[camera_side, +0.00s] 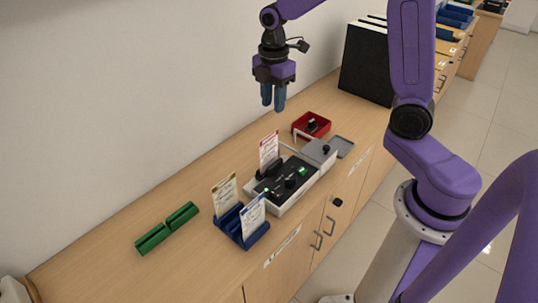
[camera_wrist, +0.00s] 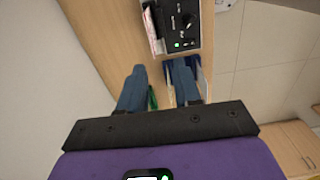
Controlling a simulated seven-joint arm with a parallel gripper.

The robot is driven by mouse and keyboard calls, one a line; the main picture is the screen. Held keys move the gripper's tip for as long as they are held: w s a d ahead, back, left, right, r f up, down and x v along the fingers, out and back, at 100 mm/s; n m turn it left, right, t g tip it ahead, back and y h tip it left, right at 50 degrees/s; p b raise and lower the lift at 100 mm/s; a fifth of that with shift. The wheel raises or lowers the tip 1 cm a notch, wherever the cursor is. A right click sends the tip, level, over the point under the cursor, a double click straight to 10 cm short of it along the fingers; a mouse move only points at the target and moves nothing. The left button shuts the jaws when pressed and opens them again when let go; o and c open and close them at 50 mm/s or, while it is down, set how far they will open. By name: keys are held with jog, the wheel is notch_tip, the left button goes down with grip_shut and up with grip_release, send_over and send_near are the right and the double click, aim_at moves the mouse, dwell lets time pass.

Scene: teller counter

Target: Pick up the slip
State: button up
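Three printed slips stand upright over the counter. A red-bordered slip (camera_side: 269,150) stands in a dark holder on the device, a tan-bordered slip (camera_side: 224,191) and a blue-bordered slip (camera_side: 252,216) stand in a blue holder (camera_side: 232,224). My gripper (camera_side: 273,101) hangs in the air above the counter, fingers down, well above the slips. In the wrist view its two fingers (camera_wrist: 159,86) are apart with nothing between them. The red-bordered slip also shows edge-on there (camera_wrist: 150,30); the slips in the blue holder are mostly hidden behind a finger.
A device with a black panel and green lights (camera_side: 285,182) sits mid-counter. Beyond it are a red tray (camera_side: 311,124), a grey box (camera_side: 319,153) and black binders (camera_side: 367,62).

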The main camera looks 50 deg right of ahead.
jog(key=w+d, duration=0.1)
send_over(269, 148)
notch_tip(269, 148, down, 12)
jog(key=shift+d+f, duration=0.1)
jog(key=shift+f, duration=2.75)
grip_shut()
